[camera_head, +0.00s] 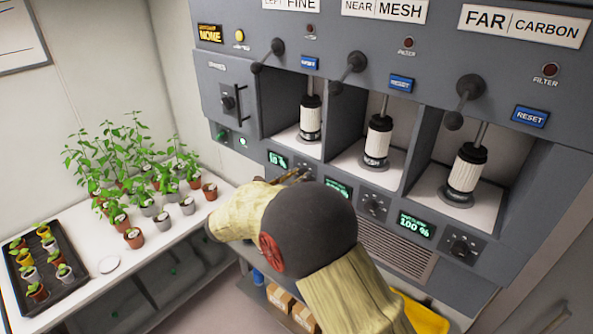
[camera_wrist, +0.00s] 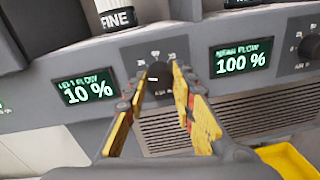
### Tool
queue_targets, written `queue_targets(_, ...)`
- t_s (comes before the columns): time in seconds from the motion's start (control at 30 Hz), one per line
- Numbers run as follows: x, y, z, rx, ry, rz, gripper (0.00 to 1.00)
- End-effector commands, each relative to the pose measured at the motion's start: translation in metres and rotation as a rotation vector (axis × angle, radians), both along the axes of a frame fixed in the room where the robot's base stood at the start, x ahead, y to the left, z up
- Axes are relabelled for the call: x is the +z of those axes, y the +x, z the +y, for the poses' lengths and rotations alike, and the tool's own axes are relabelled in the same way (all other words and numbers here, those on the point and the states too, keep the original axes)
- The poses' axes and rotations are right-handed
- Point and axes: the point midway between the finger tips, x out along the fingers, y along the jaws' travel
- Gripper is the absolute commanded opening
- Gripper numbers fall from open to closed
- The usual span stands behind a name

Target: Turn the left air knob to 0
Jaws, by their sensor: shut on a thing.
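The left air knob (camera_wrist: 158,73) is a small dark round knob on the grey panel in the wrist view. My gripper (camera_wrist: 160,85) has its yellow and black fingers on either side of the knob and is shut on it. My arm hides the left knob there.
The near flow display (camera_wrist: 240,62) reads 100 %, with the near knob (camera_wrist: 310,47) to its right. The far knob (camera_head: 461,247) sits beside its 100 % display. A white bench (camera_head: 185,225) with potted seedlings stands at the left. A vent grille lies below the panel.

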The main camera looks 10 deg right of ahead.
Motion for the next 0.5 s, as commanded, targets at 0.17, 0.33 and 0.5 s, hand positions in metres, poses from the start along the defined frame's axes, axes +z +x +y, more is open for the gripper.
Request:
queue_targets(0.17, 0.0007, -0.0002, 0.0003, 0.001, -0.081, 0.116, 0.0)
queue_targets(0.33, -0.0003, -0.0003, 0.0002, 0.001, -0.141, 0.198, 0.0)
queue_targets(0.5, -0.0012, -0.0005, 0.0001, 0.001, -0.181, 0.252, 0.0)
